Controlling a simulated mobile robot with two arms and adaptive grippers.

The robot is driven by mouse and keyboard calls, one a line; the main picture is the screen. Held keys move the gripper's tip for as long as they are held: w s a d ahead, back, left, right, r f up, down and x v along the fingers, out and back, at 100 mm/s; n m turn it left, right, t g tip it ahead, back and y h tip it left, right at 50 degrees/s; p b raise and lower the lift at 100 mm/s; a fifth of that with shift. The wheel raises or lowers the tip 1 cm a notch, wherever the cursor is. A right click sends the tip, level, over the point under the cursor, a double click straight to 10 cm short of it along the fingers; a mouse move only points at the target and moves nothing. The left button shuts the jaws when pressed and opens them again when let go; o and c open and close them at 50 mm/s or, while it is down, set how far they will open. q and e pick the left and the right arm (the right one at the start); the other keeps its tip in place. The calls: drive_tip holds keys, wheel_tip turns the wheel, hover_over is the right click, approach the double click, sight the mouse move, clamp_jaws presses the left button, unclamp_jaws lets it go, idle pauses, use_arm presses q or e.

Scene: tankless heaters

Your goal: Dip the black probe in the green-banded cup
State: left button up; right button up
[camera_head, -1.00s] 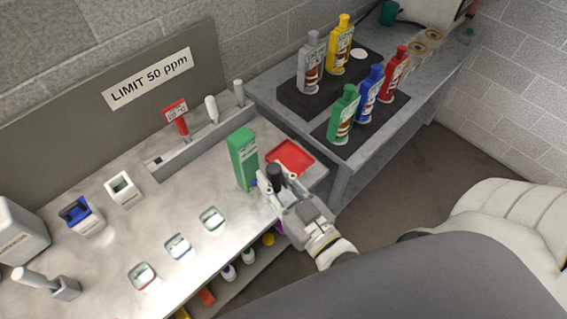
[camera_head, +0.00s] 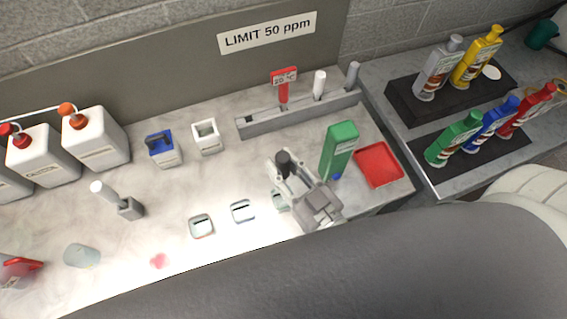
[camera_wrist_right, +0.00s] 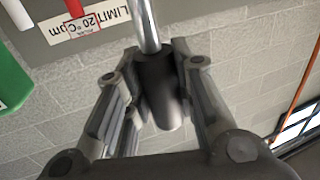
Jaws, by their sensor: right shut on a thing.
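My right gripper (camera_head: 296,182) is shut on the black probe (camera_head: 284,161). In the right wrist view the black probe (camera_wrist_right: 157,88) has a dark handle between the fingers (camera_wrist_right: 155,95) and a bright metal shaft running out of the top of the picture. The green-banded cup (camera_head: 279,201) is mostly hidden by the gripper; only a bit of its pale green side shows. I cannot tell whether the probe's tip is over or inside it. Two similar cups, one bluish (camera_head: 243,211) and one reddish (camera_head: 201,226), stand to its left. My left gripper is not in view.
A green box (camera_head: 339,150) stands close right of the gripper, with a red tray (camera_head: 379,165) beyond. A grey rack (camera_head: 300,115) with a red thermometer tag and pale sticks is behind. White jugs (camera_head: 95,138) stand at left.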

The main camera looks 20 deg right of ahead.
wheel_tip(320, 180, down, 3)
drive_tip(key=b, duration=0.2)
drive_tip(key=shift+w+b, duration=0.1)
drive_tip(key=shift+b, duration=0.2)
drive_tip(key=shift+f, duration=0.6)
drive_tip(key=shift+f+b, duration=1.25)
drive_tip(key=shift+f, duration=0.85)
drive_tip(key=shift+f+b, duration=0.35)
drive_tip(key=shift+f, duration=0.4)
wheel_tip(320, 180, up, 10)
drive_tip(key=p, duration=1.1)
drive_tip(key=shift+d, duration=0.1)
idle(0.6)
